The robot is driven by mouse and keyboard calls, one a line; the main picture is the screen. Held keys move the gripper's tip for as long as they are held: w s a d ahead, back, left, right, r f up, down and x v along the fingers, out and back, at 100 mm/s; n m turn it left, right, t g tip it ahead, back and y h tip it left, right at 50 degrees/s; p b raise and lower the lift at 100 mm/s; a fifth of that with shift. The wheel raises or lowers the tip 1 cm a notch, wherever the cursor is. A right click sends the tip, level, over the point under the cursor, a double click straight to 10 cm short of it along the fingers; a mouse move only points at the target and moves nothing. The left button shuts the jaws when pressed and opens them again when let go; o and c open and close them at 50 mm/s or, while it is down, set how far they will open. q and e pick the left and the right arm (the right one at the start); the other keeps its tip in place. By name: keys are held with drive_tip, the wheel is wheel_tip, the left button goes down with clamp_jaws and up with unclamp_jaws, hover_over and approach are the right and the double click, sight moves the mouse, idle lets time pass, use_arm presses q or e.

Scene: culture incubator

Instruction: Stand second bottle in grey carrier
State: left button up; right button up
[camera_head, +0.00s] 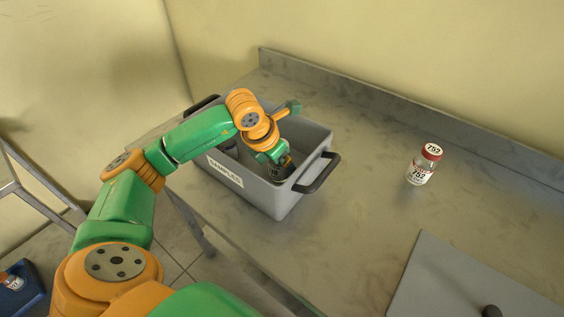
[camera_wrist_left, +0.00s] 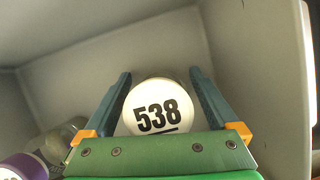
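The grey carrier (camera_head: 281,203), labelled SAMPLES and with black handles, stands on the bench. My left gripper (camera_head: 276,170) reaches down inside it, near its right end. A purple-capped bottle (camera_wrist_left: 24,166) and a greyish round thing (camera_wrist_left: 62,138) are at lower left. My right gripper is not in view.
A red-capped bottle marked 752 (camera_head: 423,165) stands upright on the bench (camera_head: 360,200), right of the carrier. A grey panel (camera_head: 440,280) with a dark knob lies at front right. A raised ledge runs along the back. A blue container (camera_head: 20,290) is at lower left.

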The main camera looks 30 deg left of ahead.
use_arm(q)
drive_tip(key=shift+r, duration=0.1)
drive_tip(key=shift+r, duration=0.35)
drive_tip(key=v, duration=1.1)
drive_tip(key=shift+s+r, duration=0.2)
